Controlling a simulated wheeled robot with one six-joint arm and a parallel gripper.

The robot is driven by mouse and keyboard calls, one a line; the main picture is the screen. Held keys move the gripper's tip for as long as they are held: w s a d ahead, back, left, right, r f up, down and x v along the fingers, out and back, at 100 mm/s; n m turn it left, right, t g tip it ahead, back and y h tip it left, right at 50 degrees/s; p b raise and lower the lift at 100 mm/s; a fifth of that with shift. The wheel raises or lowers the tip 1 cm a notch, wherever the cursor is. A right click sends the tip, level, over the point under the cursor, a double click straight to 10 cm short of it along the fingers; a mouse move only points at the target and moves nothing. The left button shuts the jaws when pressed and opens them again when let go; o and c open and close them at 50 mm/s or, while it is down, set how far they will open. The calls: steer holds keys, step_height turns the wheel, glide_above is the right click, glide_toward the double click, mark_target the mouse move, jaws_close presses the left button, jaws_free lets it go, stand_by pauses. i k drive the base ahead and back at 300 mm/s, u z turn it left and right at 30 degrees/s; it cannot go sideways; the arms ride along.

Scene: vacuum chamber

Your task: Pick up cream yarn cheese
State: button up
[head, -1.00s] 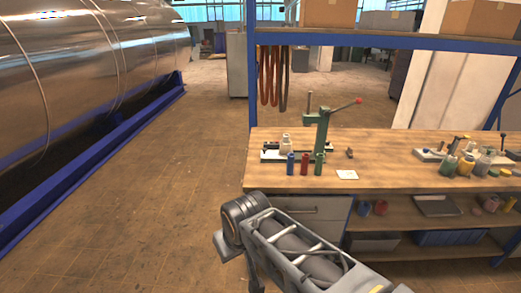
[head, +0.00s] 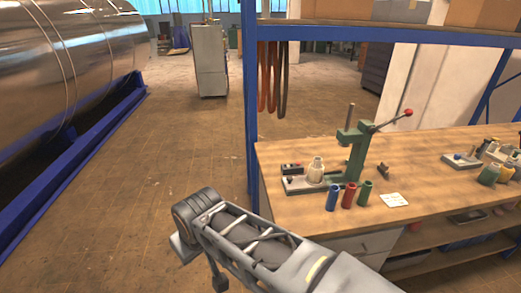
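A small cream object (head: 316,170), which looks like the cream yarn cheese, stands upright on the pale base of a green lever press (head: 354,150), left of its column. The press is on the wooden workbench (head: 300,215). My arm crosses the bottom of the head view, left of and in front of the bench, well apart from the cream object. My gripper's fingers cannot be made out in the head view.
Blue (head: 333,197), red (head: 349,195) and green (head: 365,193) cylinders stand in front of the press, beside a white card (head: 394,200). More containers (head: 489,174) stand at right. A blue rack post (head: 251,100) rises at the bench's left edge.

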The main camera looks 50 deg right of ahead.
mark_target(314, 176)
steer(key=i, duration=2.65)
steer(key=z, duration=3.85)
steer(key=i, duration=0.5)
